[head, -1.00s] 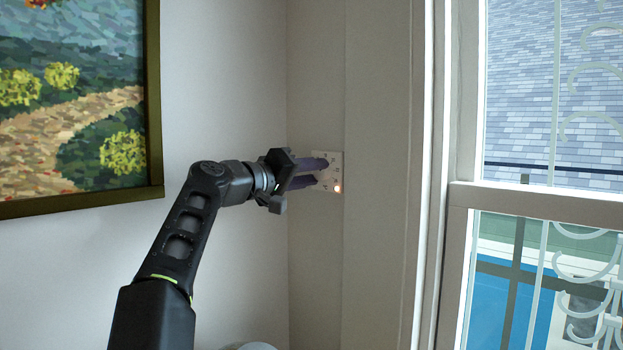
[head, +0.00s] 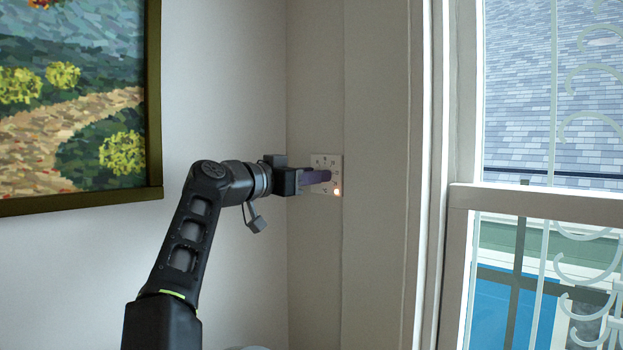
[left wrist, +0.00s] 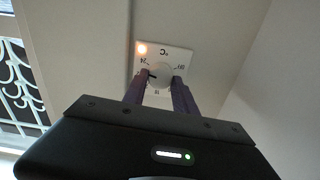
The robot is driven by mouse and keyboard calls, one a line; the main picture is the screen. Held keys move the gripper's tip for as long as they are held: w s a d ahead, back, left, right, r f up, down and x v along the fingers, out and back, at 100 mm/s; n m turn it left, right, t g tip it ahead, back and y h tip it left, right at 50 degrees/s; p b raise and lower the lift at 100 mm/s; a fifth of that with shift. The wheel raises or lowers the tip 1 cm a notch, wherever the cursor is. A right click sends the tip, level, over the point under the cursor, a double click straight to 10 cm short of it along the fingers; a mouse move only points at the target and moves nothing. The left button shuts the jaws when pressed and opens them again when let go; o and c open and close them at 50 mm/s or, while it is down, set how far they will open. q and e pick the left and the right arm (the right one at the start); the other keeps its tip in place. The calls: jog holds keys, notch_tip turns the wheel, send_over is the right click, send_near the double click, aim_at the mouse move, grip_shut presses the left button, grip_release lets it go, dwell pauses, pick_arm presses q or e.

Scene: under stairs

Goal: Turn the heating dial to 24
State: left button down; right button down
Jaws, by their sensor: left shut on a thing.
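The heating dial is a small white square plate (head: 333,162) on the wall strip beside the window, with dark markings and a lit spot at its lower right. In the left wrist view the plate (left wrist: 180,53) appears turned over, with an upside-down °C mark and a round knob (left wrist: 160,73). A dark pointer mark shows on the knob's left side, near a label that looks like 24; the other labels are too small to read surely. My left gripper (head: 326,176) is shut on the knob, one purple finger on each side. My right gripper is not in view.
A framed landscape painting (head: 75,110) hangs on the wall at left. A window with a white frame (head: 540,200) and curled bars is at right. The wall around the plate is clear.

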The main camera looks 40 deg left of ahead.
pick_arm(q)
jog(key=shift+f+m, duration=0.2)
jog(key=shift+m, duration=1.5)
jog(key=c, duration=1)
grip_release()
jog(key=shift+r, duration=0.1)
jog(key=s+b, duration=0.3)
jog(key=s, duration=0.4)
jog(key=shift+s+a+b, duration=0.3)
jog(key=shift+s+b, duration=0.05)
jog(key=shift+s, duration=0.05)
